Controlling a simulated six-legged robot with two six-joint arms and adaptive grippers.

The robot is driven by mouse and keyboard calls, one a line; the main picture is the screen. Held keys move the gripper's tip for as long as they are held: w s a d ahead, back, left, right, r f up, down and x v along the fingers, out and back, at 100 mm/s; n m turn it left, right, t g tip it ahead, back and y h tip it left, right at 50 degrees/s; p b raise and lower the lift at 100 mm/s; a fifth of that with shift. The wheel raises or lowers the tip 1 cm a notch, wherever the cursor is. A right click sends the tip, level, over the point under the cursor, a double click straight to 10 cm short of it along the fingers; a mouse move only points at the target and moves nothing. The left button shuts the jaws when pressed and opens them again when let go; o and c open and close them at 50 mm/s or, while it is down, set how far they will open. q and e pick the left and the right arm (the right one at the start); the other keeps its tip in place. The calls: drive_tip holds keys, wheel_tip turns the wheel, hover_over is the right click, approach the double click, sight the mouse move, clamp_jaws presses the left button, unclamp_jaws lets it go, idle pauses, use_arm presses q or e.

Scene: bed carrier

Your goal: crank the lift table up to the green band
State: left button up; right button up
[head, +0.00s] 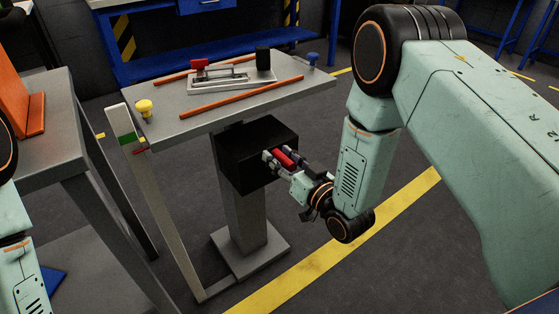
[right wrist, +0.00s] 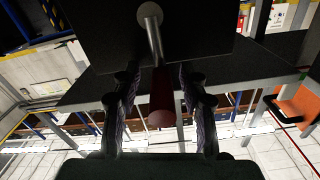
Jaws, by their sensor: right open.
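The lift table (head: 215,112) has a grey top on a pedestal with a black box (head: 238,170) under it. A crank with a red handle (head: 284,158) sticks out of this box. In the right wrist view the handle (right wrist: 161,100) is dark red, on a metal arm (right wrist: 152,35). My right gripper (head: 279,161) is open, its fingers on either side of the handle with gaps visible. A pale upright post (head: 158,210) at the table's left carries a green band (head: 128,138); a small red mark (head: 140,151) shows just below it. My left gripper is out of view.
A grey bench (head: 62,135) with an orange part stands at left. A yellow line (head: 340,247) crosses the floor.

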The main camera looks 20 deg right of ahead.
drive_tip(key=shift+w+a, duration=0.1)
drive_tip(key=shift+c, duration=0.3)
clamp_jaws()
idle(0.5)
